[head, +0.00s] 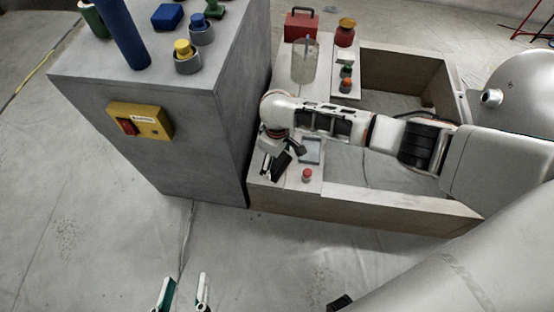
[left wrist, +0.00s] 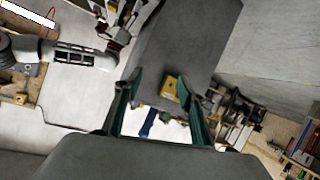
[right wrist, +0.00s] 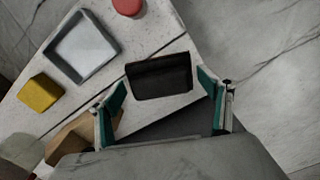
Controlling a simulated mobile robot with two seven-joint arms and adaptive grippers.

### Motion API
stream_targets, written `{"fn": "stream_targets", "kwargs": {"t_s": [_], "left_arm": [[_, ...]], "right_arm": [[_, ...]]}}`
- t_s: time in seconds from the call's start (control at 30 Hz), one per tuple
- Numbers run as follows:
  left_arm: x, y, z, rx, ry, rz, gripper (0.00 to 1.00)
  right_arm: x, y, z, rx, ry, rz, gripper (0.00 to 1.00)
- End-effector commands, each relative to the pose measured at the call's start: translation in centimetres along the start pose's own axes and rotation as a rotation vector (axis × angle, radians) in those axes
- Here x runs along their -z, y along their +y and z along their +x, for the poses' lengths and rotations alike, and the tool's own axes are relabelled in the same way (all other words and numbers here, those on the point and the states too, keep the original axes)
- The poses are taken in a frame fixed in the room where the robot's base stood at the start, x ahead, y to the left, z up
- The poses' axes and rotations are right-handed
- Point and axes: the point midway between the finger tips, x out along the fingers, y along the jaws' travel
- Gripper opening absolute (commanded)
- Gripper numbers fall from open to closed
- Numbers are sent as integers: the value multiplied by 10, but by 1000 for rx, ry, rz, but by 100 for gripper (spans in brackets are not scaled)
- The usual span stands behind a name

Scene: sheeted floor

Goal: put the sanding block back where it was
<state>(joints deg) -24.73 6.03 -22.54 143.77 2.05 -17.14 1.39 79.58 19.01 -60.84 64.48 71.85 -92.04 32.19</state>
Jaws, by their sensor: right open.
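A dark block (right wrist: 158,76) with a brownish face, probably the sanding block, shows between my right gripper's fingers in the right wrist view. It lies over the pale ledge; I cannot tell whether it touches the ledge. My right gripper (right wrist: 162,80) is open, its green-lined fingers on either side of the block with gaps. In the head view the right gripper (head: 278,160) is over the ledge's near end, beside the grey cabinet. A shallow grey tray (right wrist: 81,50) with a pale, empty inside lies next to the block. My left gripper (head: 184,290) is open and empty above the floor.
A red knob (head: 307,175) and a yellow block (right wrist: 40,92) are near the tray. The tall grey cabinet (head: 200,140) carries a yellow switch box (head: 140,120) and several blue and yellow pieces. A clear container (head: 304,62) stands farther back. The floor in front is clear.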

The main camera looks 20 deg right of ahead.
Motion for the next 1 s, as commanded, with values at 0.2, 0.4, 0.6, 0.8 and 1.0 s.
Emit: {"fn": "stream_targets", "kwargs": {"t_s": [0.2,0.4,0.6,0.8,1.0], "left_arm": [[11,-28,-7,45,-30,195,40],[-1,-41,-13,66,-75,252,40],[-11,-50,-17,79,-110,282,40],[-18,-54,-19,82,-126,288,40],[-19,-54,-19,82,-128,287,40]], "right_arm": [[10,5,-62,-12,23,1,79],[8,4,-99,-10,20,2,79],[4,2,-116,-4,11,2,79],[2,0,-116,0,5,1,79],[2,0,-115,1,4,1,79]]}}
